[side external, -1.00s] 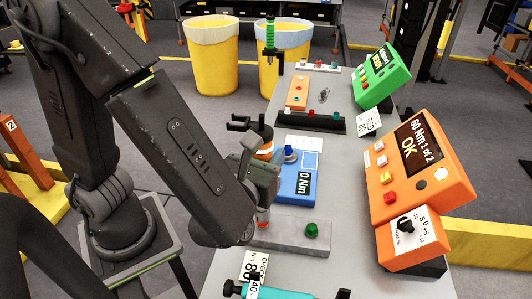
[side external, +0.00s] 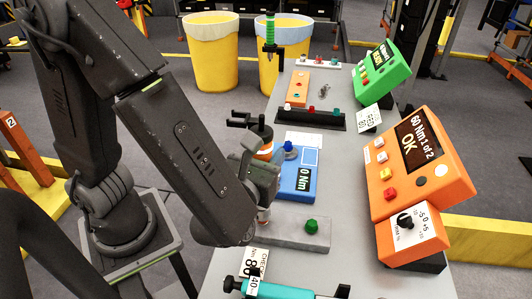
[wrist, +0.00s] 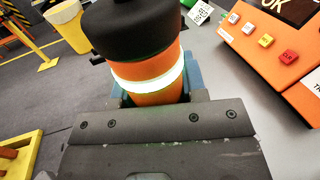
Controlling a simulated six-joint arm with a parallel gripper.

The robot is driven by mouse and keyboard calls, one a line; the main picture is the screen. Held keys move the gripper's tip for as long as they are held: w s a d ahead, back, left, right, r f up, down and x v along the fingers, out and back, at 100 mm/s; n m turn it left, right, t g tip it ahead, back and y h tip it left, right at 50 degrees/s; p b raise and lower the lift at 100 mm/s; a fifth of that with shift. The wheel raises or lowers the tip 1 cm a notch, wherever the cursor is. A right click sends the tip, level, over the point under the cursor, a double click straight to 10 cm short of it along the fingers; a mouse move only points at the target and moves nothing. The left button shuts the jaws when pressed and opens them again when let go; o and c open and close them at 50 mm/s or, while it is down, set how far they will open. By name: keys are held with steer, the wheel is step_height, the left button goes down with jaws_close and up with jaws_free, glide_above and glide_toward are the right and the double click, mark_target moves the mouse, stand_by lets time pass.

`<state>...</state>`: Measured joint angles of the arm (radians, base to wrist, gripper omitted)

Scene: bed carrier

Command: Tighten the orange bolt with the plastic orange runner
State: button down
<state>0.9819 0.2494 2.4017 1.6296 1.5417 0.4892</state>
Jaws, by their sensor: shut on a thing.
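The orange runner (side external: 265,152) is an upright tool with an orange body, a white band and a black top. It also shows large and close in the wrist view (wrist: 150,92). My gripper (side external: 262,178) is shut around its body. The runner's lower end shows only as a small reddish and white bit below my gripper, over the left part of a grey block (side external: 290,237). I cannot make out the orange bolt; the gripper and runner cover that part of the block. A green bolt (side external: 312,226) stands on the block's right part.
An orange controller (side external: 420,175) at right reads "60 Nm 1 of 2 OK". A blue tester (side external: 297,182) reading "0 Nm" sits just behind the block. A teal tool (side external: 290,289) lies in front. A green tool (side external: 270,32) hangs at the back near a green controller (side external: 382,75).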

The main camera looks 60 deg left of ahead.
mark_target(266, 130)
steer(key=shift+f, duration=0.7)
stand_by(1.6)
steer(key=shift+r, duration=3.6)
steer(key=shift+w, duration=0.1)
